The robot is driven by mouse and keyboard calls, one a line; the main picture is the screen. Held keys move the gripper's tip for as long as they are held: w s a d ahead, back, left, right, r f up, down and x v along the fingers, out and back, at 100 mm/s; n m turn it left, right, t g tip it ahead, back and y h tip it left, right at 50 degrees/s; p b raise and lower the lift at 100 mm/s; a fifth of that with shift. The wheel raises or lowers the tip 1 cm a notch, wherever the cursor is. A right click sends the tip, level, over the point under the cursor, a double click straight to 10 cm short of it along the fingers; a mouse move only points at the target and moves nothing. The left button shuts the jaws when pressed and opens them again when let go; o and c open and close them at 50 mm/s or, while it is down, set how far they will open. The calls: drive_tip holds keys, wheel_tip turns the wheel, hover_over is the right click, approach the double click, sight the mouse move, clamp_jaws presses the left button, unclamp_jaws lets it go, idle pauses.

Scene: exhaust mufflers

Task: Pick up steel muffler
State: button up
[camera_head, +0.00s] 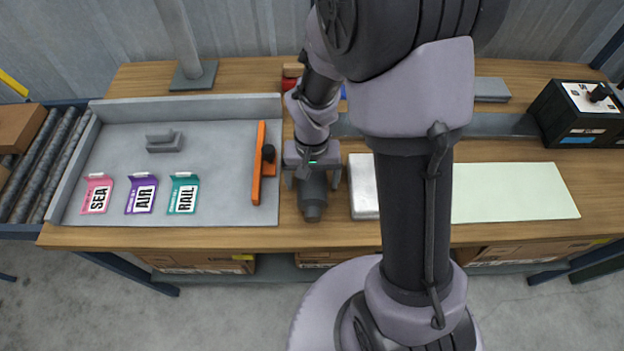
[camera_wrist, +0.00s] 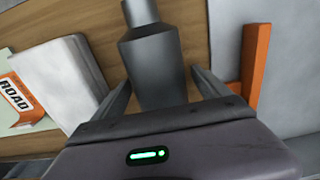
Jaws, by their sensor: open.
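The steel muffler (camera_head: 314,200) is a dark grey cylinder with a narrower neck. It lies on the wooden bench, just right of the grey tray, with its neck toward the front edge. My gripper (camera_head: 313,178) is over its rear part in the head view, which hides that end. In the wrist view the muffler (camera_wrist: 155,62) lies between the two fingers of my gripper (camera_wrist: 160,85). The fingers are open, one on each side, with a visible gap at each. I cannot tell how far down they reach beside it.
The grey tray (camera_head: 110,219) at left holds an orange bar (camera_head: 258,170), a small grey block (camera_head: 163,143) and SEA, AIR and RAIL cards (camera_head: 140,195). A white block (camera_head: 363,188) stands close right of my gripper. A pale green mat (camera_head: 515,193) and a control box (camera_head: 577,113) are farther right.

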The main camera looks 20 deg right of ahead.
clamp_jaws()
idle(0.5)
